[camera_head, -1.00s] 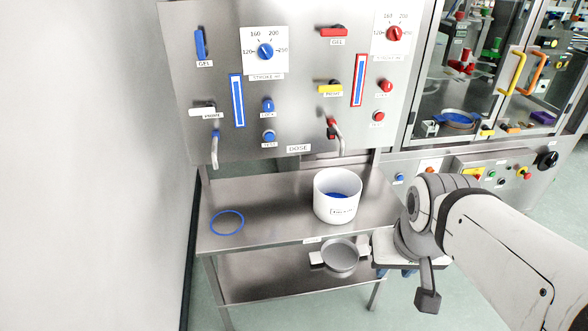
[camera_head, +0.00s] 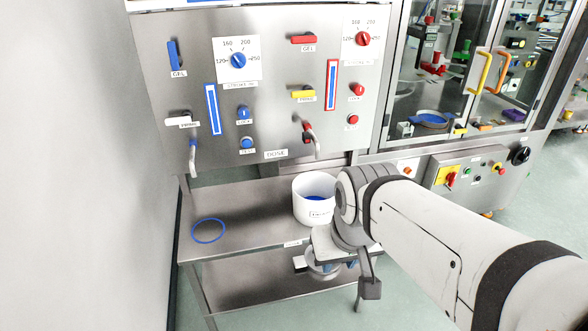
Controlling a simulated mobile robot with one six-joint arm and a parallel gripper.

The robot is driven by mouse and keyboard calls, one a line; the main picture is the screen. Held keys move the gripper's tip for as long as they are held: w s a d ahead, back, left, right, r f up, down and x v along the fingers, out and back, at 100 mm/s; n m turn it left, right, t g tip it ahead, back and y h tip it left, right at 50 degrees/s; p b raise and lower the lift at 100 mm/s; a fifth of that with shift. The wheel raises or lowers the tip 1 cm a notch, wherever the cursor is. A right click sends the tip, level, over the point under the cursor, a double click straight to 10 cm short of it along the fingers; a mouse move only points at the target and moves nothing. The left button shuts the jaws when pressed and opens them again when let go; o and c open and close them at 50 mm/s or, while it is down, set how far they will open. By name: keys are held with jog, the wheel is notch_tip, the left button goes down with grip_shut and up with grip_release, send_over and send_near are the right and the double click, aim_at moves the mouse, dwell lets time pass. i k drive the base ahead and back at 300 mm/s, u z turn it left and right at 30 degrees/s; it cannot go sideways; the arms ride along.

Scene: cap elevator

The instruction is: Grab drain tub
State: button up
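A round grey metal tub (camera_head: 322,272) with light side tabs sits on the lower shelf of the steel table. A white tub (camera_head: 312,206) with blue inside and a label stands on the upper shelf; I cannot read the label. I cannot tell by writing which one is the drain tub. My arm also hides the white tub's right side. How far the fingers are apart is unclear.
The steel table (camera_head: 255,232) has a blue ring (camera_head: 209,230) on its top left. A dosing panel (camera_head: 270,100) with knobs, levers and two spouts rises behind it. A glass-fronted cabinet (camera_head: 455,80) stands at right. The lower shelf's left part is clear.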

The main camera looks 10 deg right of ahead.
aim_at(314, 202)
jog(key=i, duration=0.95)
jog(key=u, duration=0.05)
